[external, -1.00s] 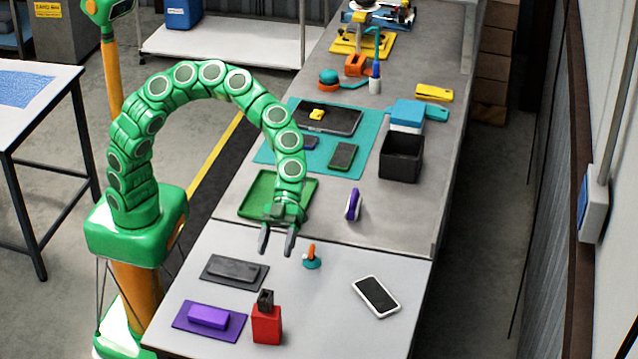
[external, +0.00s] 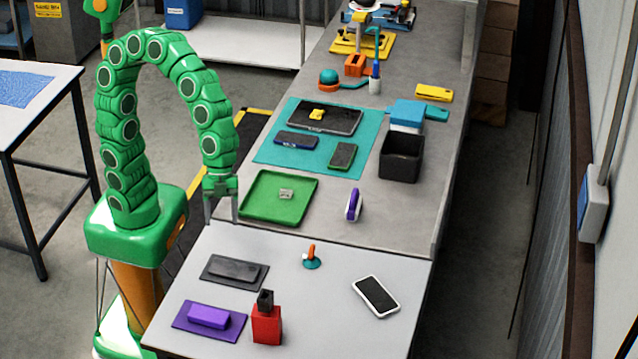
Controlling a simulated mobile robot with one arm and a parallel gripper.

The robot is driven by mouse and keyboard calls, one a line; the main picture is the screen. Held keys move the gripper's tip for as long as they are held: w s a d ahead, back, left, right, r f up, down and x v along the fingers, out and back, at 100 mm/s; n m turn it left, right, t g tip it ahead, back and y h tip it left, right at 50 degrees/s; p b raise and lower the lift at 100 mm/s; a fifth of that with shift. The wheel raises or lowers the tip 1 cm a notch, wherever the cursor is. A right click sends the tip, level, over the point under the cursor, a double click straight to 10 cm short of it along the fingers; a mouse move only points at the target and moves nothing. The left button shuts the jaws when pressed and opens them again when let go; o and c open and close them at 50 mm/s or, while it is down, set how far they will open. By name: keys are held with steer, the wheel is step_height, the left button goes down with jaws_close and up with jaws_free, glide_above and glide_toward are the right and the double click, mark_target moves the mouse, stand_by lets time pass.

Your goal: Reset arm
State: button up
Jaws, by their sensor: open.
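My gripper (external: 221,216) is at the left edge of the workbench, just left of the green tray (external: 251,207). It points down with its two grey fingers apart, open and with nothing between them. My green arm arches up from its base and bends down to this spot. A small grey piece (external: 286,194) lies in the green tray, clear of the gripper.
On the near bench are a grey block on a dark pad (external: 235,272), a purple block (external: 208,316), a red bottle (external: 267,325), a white-framed phone (external: 376,296) and a teal-orange item (external: 312,260). Behind are a teal mat (external: 270,155) with devices and a black bin (external: 401,158).

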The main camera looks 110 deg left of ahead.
steer(key=s+a+f+n+y, duration=0.2)
steer(key=s+a+n+y, duration=0.45)
steer(key=a, duration=0.75)
steer(key=s+a+n+g+h, duration=0.2)
steer(key=s+n, duration=0.4)
steer(key=s, duration=0.9)
steer(key=shift+a+r+g, duration=0.3)
steer(key=shift+a+g, duration=0.1)
steer(key=shift+a, duration=0.5)
steer(key=shift+s+n, duration=0.1)
steer(key=shift+n, duration=0.15)
